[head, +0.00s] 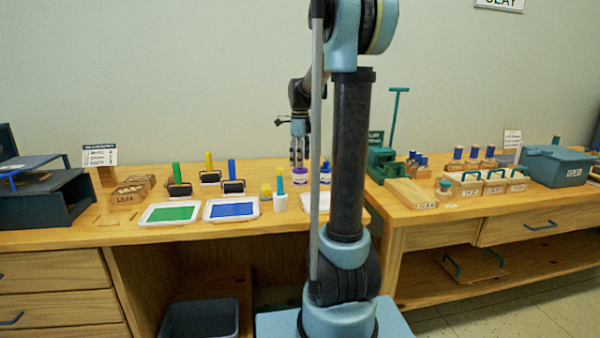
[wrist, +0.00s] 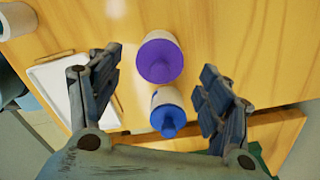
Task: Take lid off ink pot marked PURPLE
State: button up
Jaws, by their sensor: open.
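A white pot with a round purple lid (wrist: 160,60) stands on the wooden table in the wrist view. It also shows in the head view (head: 297,175), partly below my gripper. A second pot with a blue knobbed lid (wrist: 168,112) stands close beside it; in the head view this blue-lidded pot (head: 325,172) is just to the right, behind my arm. My gripper (head: 299,155) points down above the purple-lidded pot. In the wrist view its fingers (wrist: 162,72) are spread wide with the pots seen between them, holding nothing. I cannot read the pot labels.
Green (head: 170,213) and blue (head: 231,209) ink trays lie nearer the front. A white tray (wrist: 50,75) lies beside the pots.

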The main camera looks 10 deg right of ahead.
jog(key=shift+f, duration=1.35)
jog(key=c, duration=0.8)
jog(key=shift+c, duration=0.2)
jog(key=shift+r, duration=0.1)
